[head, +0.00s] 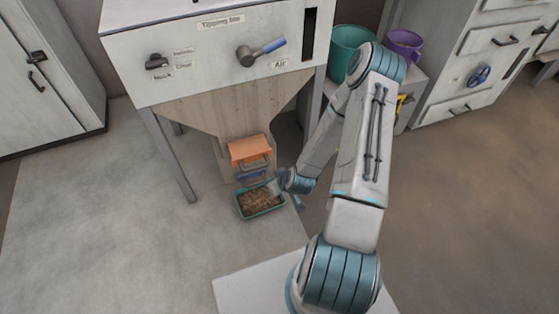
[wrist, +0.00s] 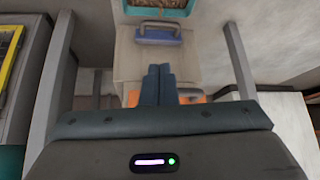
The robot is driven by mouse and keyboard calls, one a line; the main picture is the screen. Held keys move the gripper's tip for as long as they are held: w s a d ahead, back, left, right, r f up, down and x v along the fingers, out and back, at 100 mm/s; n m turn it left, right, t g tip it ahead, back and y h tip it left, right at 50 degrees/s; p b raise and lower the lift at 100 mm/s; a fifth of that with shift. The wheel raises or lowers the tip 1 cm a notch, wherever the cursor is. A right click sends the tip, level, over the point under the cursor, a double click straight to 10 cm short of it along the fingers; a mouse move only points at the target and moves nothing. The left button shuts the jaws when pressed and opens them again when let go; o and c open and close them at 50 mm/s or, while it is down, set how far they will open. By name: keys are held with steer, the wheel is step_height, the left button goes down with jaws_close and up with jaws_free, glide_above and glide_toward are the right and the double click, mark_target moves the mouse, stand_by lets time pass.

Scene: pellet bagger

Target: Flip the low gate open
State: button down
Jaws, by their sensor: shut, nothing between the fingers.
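The pellet bagger's chute has an orange flap (head: 249,149) at its lower front. Below it is a blue piece (head: 251,175) with a grey bar handle. I cannot tell for sure which of these is the low gate. In the wrist view the blue piece (wrist: 158,38) with its bar lies beyond my fingertips, and the orange flap (wrist: 194,98) shows partly behind the fingers. My gripper (head: 273,187) is low in front of the chute, just above the tray's right side. In the wrist view my gripper (wrist: 159,70) has its fingers together, with nothing between them.
A teal tray (head: 240,211) of brown pellets stands on the floor under the chute. The bagger's legs (head: 168,155) flank it. A lever (head: 262,50) is on the panel above. Buckets (head: 403,46) stand at the back right. Floor at the left is clear.

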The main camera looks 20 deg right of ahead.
step_height(320, 180, up, 10)
steer(key=g+p, duration=0.1)
steer(key=p, duration=0.2)
steer(key=shift+w+d+n, duration=0.4)
steer(key=shift+d, duration=0.05)
steer(key=s+a+r+m+g+h+p, duration=0.15)
steer(key=r+p, duration=0.45)
steer(key=r, duration=1)
steer(key=s+r+n+g+p, duration=0.15)
steer(key=r+p, duration=0.55)
steer(key=r, duration=1)
steer(key=s+a+r+m+p, duration=0.1)
steer(key=s+r+p, duration=0.3)
steer(key=s+r, duration=0.3)
steer(key=s+a+r+m+p, duration=0.2)
steer(key=s+r+p, duration=0.2)
steer(key=r, duration=1.1)
steer(key=s, duration=0.3)
steer(key=shift+s+a+r+m+p, duration=0.3)
steer(key=shift+s, duration=0.05)
steer(key=shift+a, duration=0.1)
